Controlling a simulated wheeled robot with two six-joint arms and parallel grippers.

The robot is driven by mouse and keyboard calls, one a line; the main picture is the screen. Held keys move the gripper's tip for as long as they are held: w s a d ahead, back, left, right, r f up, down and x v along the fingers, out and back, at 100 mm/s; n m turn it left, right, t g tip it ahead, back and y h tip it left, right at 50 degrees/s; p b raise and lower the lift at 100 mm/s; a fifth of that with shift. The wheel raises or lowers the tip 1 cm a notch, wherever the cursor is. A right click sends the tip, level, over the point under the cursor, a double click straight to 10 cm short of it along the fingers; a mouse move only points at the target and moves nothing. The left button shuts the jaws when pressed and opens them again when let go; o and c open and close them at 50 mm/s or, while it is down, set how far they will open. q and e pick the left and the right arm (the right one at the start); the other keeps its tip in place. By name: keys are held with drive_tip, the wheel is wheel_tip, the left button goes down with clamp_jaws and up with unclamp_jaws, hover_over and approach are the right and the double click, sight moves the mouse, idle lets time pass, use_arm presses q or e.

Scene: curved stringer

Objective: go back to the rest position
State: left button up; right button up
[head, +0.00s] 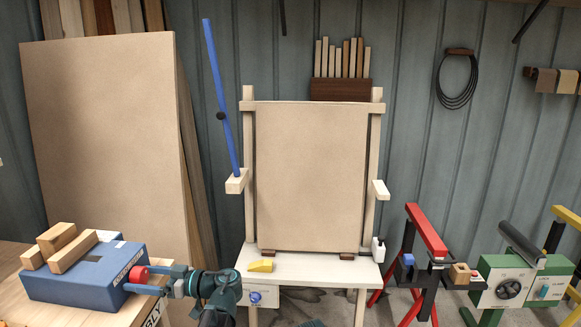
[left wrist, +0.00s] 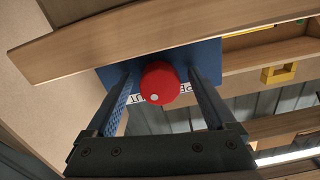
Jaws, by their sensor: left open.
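My left gripper (head: 153,281) is at the lower left of the head view, at the front right corner of a blue box (head: 75,285). A red knob (head: 136,274) sits on that box's side. In the left wrist view the two fingers stand apart, with the red knob (left wrist: 160,83) showing between their tips. Gaps show on both sides of the knob, so the fingers are not closed on it. How deep the tips reach around it is hard to tell. My right gripper is not seen.
The blue box stands on a wooden bench (head: 100,315), with wooden blocks (head: 57,238) on top. A tan panel (head: 311,180) stands on a pale table (head: 310,270) holding a yellow piece (head: 261,266). A green machine (head: 508,283) and red stand (head: 425,230) are at right.

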use_arm(q)
drive_tip(key=m, duration=0.6)
drive_tip(key=shift+s+d+r+m, duration=0.1)
drive_tip(key=shift+d+m, duration=0.1)
drive_tip(key=shift+m, duration=0.1)
